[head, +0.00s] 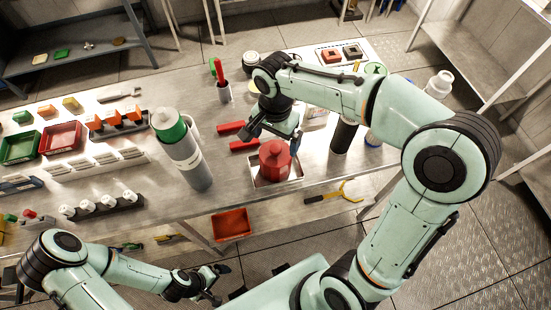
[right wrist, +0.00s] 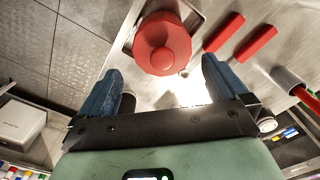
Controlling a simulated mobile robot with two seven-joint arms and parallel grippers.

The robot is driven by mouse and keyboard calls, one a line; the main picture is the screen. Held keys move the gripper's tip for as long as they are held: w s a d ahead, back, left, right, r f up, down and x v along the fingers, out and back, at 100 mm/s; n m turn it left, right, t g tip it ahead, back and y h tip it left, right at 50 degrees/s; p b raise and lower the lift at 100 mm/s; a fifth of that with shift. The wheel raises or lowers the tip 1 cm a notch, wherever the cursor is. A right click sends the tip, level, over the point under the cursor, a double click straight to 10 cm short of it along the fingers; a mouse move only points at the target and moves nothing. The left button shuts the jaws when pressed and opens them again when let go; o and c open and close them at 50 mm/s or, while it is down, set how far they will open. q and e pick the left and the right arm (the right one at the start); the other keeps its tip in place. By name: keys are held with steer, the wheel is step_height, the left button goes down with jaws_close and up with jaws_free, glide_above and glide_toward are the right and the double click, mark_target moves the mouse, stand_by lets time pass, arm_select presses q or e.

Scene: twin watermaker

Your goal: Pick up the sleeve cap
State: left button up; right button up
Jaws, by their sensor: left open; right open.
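A red round piece with a raised knob, which looks like the sleeve cap (head: 275,160), stands upright in a shallow metal tray (head: 295,180) near the table's front edge. In the right wrist view the red cap (right wrist: 162,45) lies just beyond the fingertips, between their lines. My right gripper (head: 273,132) is open and empty, just behind and above the cap; its blue fingers (right wrist: 163,82) show apart with nothing between them. My left gripper (head: 215,285) is open and empty, low in front of the table, away from the cap.
Two red bars (head: 237,135) lie left of the right gripper. A tall grey cylinder with a green top (head: 182,150) stands left of the tray, and a black cylinder (head: 343,136) right of it. A red bin (head: 231,223) is below the table's front edge. Bare tabletop lies around the tray's left.

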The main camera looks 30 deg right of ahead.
mark_target(275, 148)
steer(key=f, duration=0.6)
steer(key=shift+w+d, duration=0.1)
steer(key=shift+w, duration=0.1)
steer(key=shift+r, duration=0.1)
steer(key=c, duration=1.1)
